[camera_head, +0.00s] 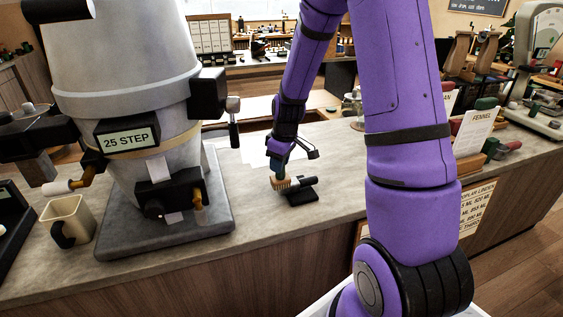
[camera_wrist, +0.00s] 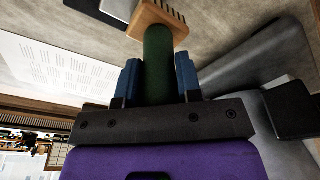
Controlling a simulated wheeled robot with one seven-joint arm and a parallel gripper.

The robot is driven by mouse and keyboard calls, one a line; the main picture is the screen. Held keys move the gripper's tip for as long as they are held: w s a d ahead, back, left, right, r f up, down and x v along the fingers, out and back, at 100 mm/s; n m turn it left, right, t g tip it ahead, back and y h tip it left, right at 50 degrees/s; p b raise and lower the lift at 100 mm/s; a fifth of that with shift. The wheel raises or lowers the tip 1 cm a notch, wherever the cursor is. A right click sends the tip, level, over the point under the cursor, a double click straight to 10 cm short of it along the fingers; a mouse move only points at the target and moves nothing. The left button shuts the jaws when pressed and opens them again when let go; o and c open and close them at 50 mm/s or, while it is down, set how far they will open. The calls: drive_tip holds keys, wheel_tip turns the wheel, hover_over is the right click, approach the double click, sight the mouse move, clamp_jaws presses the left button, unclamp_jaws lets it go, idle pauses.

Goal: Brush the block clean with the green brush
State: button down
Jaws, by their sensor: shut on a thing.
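My gripper (camera_wrist: 158,72) is shut on the green handle of the brush (camera_wrist: 157,55), with a blue finger on each side of it. The brush has a pale wooden head (camera_wrist: 157,20) with dark bristles. In the head view, my gripper (camera_head: 281,162) points down over the counter, and the brush head (camera_head: 284,184) is low, close beside a small black block (camera_head: 301,196) with a dark grey bar-shaped part on top. I cannot tell whether the bristles touch it. In the wrist view, a dark piece, perhaps this block (camera_wrist: 90,9), shows partly at the top edge.
White paper (camera_head: 255,150) lies behind the brush. A FENNEL sign (camera_head: 475,132) stands at right. The counter front around the block is clear.

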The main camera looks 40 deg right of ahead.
drive_tip(key=shift+a, duration=0.1)
drive_tip(key=shift+r, duration=0.75)
drive_tip(key=shift+r, duration=2.5)
